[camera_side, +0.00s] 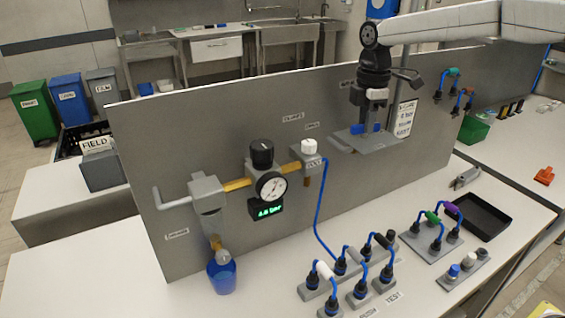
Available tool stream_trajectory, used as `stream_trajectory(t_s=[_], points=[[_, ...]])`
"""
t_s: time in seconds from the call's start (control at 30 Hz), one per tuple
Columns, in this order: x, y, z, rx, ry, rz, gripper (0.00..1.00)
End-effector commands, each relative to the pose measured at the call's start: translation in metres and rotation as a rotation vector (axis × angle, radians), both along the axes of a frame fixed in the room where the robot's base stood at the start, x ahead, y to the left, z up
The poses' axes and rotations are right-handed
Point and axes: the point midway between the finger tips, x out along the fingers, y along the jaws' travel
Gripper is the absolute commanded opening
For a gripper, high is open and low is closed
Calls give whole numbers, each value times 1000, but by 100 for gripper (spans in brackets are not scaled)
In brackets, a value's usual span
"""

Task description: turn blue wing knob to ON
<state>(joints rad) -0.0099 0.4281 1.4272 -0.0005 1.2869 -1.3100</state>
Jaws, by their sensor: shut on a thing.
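The blue wing knob (357,129) sits on a small grey plate (382,143) that juts from the grey upright panel, right of its middle. My gripper (367,122) points straight down over the plate, its fingers shut on the blue knob. The fingers cover part of the knob, so its exact angle is hard to make out. Any ON mark is too small to read or hidden.
A white sign (404,119) hangs just right of my gripper. Left on the panel are a gauge (270,186) and a black knob (262,153). Cable blocks (313,291) and a black tray (480,215) stand on the white bench.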

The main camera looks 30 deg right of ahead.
Motion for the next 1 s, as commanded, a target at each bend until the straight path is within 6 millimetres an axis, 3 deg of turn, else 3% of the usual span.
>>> stream_trajectory(t_s=[0.33,0.37,0.4,0.47,0.8,1.0], points=[[1,1,2,4,-6,3,0],[1,1,2,4,-6,3,28],[1,1,2,4,-6,3,41],[1,1,2,3,-5,2,57],[0,0,1,1,-1,2,57],[1,0,11,1,-3,2,57]])
